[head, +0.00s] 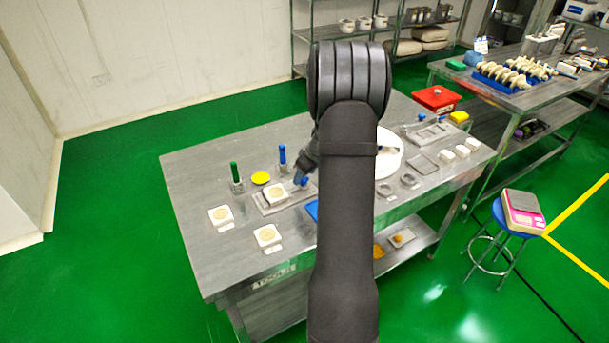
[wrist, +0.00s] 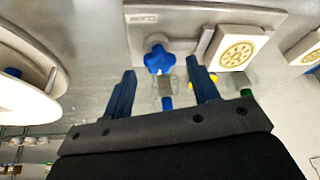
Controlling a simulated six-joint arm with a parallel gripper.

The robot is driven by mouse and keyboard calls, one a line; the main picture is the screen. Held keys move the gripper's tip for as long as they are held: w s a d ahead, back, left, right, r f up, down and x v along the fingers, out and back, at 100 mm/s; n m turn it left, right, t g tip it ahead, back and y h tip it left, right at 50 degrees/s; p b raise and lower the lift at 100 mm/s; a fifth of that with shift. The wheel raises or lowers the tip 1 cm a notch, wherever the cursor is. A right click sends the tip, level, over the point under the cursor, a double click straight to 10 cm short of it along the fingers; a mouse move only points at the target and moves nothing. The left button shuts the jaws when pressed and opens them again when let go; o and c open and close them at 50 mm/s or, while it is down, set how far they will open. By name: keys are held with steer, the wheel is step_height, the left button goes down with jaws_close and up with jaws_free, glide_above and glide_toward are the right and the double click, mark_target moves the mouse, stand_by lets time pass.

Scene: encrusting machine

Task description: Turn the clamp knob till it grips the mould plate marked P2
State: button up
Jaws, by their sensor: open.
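The clamp knob (wrist: 157,59) is blue and star-shaped, on a grey metal clamp base (wrist: 143,27) in the wrist view. A white square mould plate (wrist: 243,42) with a round gold pattern sits on that base beside the knob. In the head view the same plate (head: 274,193) and knob (head: 304,181) show just left of my arm. My gripper (wrist: 164,69) is open, its two blue fingers on either side of the knob's near edge; I cannot tell whether they touch it. No P2 marking is readable.
Two more white mould plates, one at left (head: 221,216) and one at front (head: 267,236), lie on the steel table (head: 195,180). Green-handled (head: 235,172) and blue-handled (head: 282,155) tools stand behind the clamp. A large white round part (head: 394,160) is partly hidden by my arm.

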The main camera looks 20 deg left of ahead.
steer(key=shift+w+a+f, duration=0.1)
steer(key=shift+a+f, duration=0.15)
steer(key=shift+f, duration=0.25)
steer(key=c, duration=1)
